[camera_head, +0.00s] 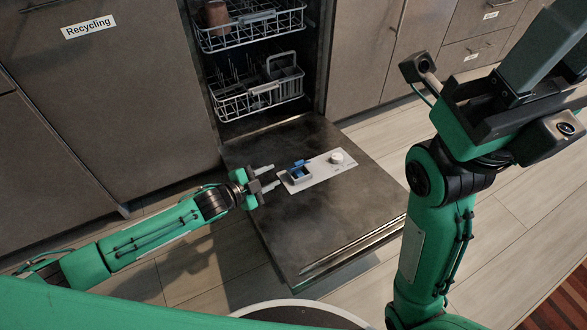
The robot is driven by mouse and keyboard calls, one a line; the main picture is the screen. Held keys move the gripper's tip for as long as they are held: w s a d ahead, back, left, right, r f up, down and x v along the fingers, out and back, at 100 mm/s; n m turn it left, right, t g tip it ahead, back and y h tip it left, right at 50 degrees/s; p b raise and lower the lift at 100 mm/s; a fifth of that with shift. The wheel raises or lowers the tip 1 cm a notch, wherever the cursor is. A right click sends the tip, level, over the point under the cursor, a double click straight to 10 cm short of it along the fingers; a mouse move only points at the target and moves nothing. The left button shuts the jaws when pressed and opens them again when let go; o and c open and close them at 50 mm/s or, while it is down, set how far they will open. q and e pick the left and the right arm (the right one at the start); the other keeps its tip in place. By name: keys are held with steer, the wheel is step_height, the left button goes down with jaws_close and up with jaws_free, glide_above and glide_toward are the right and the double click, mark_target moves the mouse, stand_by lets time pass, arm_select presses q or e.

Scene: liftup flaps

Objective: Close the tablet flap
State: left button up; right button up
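The dishwasher door (320,220) is folded down flat. A light panel (322,172) is set into its inner face, with a small tablet compartment and a blue tablet flap (298,165). The flap appears raised at the far side of the compartment, whose dark opening shows. My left gripper (271,178) is just left of the compartment, with its two fingers apart and nothing visible between them. It looks close to the panel's left end; contact cannot be told. My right gripper (548,62) is high at the upper right, away from the door, its finger gap unclear.
A white round knob (337,157) stands on the panel right of the flap. The dishwasher's two racks (258,97) stand above the door's far edge, the upper holding a brown cup (216,15). Cabinets line both sides. Floor is clear around the door.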

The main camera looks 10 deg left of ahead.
mark_target(293, 168)
arm_select(q)
steer(key=b+x, duration=0.4)
steer(key=x, duration=0.6)
steer(key=shift+w+b, duration=0.1)
steer(key=shift+b, duration=0.3)
